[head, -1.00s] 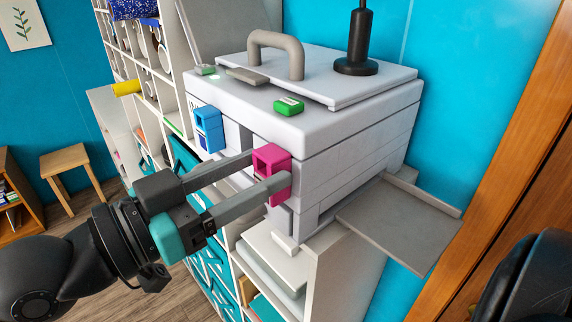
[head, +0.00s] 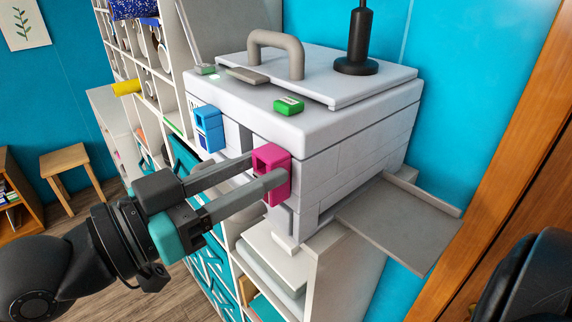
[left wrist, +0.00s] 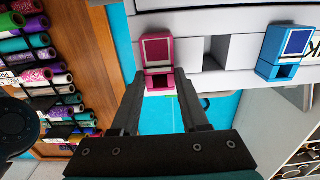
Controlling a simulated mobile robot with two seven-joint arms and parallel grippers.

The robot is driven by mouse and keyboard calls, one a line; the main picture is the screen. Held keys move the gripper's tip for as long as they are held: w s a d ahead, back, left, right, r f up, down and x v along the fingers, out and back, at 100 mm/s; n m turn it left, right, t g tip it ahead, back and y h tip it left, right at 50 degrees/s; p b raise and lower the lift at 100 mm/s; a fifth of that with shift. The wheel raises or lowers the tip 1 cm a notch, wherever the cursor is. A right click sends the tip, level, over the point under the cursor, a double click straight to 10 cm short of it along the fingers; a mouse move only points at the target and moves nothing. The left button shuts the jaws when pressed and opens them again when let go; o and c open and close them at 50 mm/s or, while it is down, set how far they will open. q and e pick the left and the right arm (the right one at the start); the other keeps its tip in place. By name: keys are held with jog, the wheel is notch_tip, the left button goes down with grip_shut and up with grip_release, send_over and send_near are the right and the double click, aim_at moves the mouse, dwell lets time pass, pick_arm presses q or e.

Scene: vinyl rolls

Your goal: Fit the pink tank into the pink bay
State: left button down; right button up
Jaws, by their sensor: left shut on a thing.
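The pink tank (head: 279,181) is at the front face of the white printer (head: 345,140), near its right corner. It also shows in the left wrist view (left wrist: 157,50), upright against that face. My left gripper (head: 262,170) is shut on the tank, its two fingers at either side; they also show in the left wrist view (left wrist: 158,88). The tank sticks out from the face. The pink bay is hidden behind the tank, so I cannot tell how deep the tank sits. My right gripper is not in view.
A blue tank (head: 208,127) sits in the same front face, left of the pink one, with a dark opening (left wrist: 215,54) between them. A green block (head: 289,106) lies on the printer's top. A grey side tray (head: 400,222) juts out at the right. Shelves stand to the left.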

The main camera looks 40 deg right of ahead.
pick_arm(q)
jog(key=a+b, duration=0.5)
jog(key=a, duration=0.4)
jog(key=shift+s+a, duration=0.2)
jog(key=shift+s, duration=0.15)
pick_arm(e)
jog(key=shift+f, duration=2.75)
